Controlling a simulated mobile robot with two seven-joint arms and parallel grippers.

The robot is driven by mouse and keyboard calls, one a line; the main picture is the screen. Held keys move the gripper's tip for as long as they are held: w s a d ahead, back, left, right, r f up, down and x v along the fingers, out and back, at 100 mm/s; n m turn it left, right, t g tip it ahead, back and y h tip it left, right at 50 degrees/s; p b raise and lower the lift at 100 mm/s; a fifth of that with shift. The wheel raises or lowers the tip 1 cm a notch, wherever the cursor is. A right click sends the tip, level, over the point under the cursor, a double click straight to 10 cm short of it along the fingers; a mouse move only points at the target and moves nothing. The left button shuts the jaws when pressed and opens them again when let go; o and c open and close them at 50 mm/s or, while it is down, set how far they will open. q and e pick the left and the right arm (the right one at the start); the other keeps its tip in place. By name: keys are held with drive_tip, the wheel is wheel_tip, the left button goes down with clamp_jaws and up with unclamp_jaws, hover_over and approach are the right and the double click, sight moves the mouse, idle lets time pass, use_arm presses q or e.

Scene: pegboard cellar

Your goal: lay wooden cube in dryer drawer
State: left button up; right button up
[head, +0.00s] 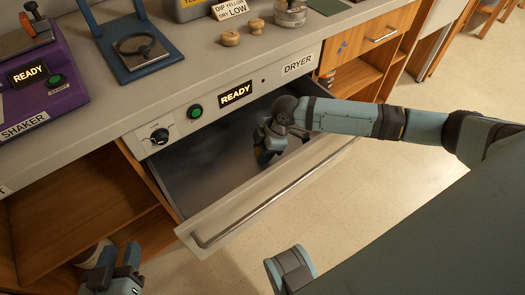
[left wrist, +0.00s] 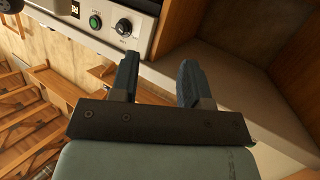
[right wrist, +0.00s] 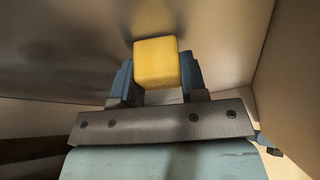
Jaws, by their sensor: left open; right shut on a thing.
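The dryer drawer (head: 205,165) is pulled open under the counter, below the DRYER label, with a long bar handle on its front. My right gripper (head: 265,152) is down inside the drawer, toward its right part. In the right wrist view it is shut on a yellow cube (right wrist: 156,62), which sits between the blue fingers close to the drawer's metal surface. Whether the cube touches the floor I cannot tell. In the head view the cube is mostly hidden by the gripper. My left gripper (head: 118,262) is open and empty at the lower left, beside the open shelf; its spread fingers show in the left wrist view (left wrist: 158,70).
The dryer panel has a READY display (head: 236,94), a green button (head: 195,111) and a knob (head: 160,136). A purple shaker (head: 45,75), a blue stand (head: 135,50) and small wooden knobs (head: 230,38) stand on the counter. Floor in front is clear.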

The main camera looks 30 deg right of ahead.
use_arm(q)
drive_tip(key=shift+r, duration=0.2)
use_arm(e)
drive_tip(key=shift+r, duration=0.1)
use_arm(q)
drive_tip(key=shift+a, duration=0.1)
use_arm(e)
drive_tip(key=o, duration=0.7)
drive_tip(key=shift+o, duration=1.4)
use_arm(q)
drive_tip(key=shift+s+f, duration=0.2)
drive_tip(key=shift+f, duration=0.3)
